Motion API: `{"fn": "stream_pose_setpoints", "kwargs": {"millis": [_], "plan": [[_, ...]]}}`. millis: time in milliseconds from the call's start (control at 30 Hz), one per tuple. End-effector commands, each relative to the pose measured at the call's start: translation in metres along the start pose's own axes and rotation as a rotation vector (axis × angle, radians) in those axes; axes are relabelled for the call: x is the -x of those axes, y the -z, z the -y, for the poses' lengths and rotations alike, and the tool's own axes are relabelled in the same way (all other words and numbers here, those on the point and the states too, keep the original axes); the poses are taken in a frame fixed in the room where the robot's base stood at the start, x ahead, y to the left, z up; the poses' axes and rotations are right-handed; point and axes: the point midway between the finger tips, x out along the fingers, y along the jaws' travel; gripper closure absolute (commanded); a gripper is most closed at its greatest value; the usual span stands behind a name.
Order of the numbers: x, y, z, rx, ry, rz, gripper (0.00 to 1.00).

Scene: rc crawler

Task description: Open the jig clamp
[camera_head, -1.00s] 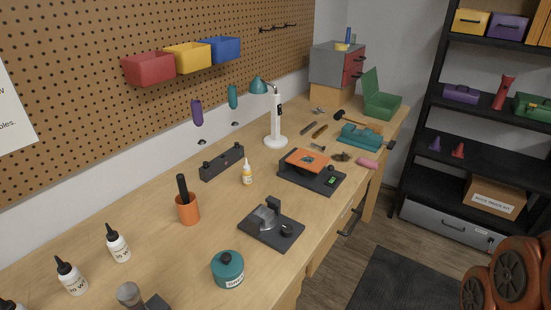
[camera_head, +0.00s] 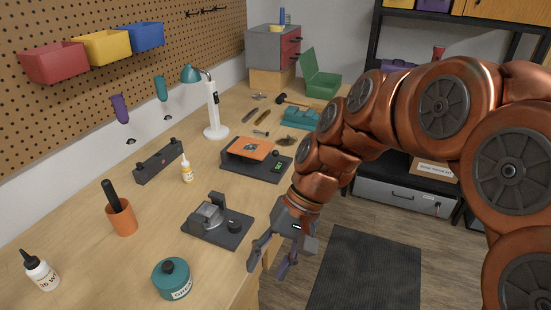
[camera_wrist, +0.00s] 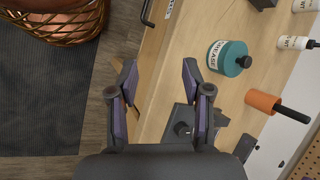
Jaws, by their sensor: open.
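The jig clamp (camera_head: 230,236) sits on the workbench near its front edge. It has a dark flat base, a grey metal part with an upright block, and a round black knob (camera_head: 235,227). My gripper (camera_head: 268,268) is open and empty, in front of and to the right of the jig at the bench edge, apart from it. In the wrist view my gripper (camera_wrist: 160,68) shows spread fingers over the bench edge. There the jig (camera_wrist: 181,119) is partly hidden behind the right finger.
A teal grease jar (camera_head: 173,282) stands left of my gripper, near the bench edge. An orange cup (camera_head: 122,219), a yellow-labelled bottle (camera_head: 187,173), a dark block (camera_head: 158,162) and a device with an orange plate (camera_head: 250,149) surround the jig. Floor with a dark mat (camera_head: 365,270) is right.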

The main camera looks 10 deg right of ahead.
Motion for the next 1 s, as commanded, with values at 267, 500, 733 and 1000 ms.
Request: {"fn": "stream_pose_setpoints", "kwargs": {"millis": [267,500,733,1000], "plan": [[0.011,0.081,0.039,-0.094,0.291,0.039,0.51],[0.034,0.159,0.050,-0.184,0.544,0.047,0.51],[0.063,0.239,0.032,-0.272,0.779,0.027,0.51],[0.096,0.330,-0.025,-0.373,1.032,-0.037,0.51]]}}
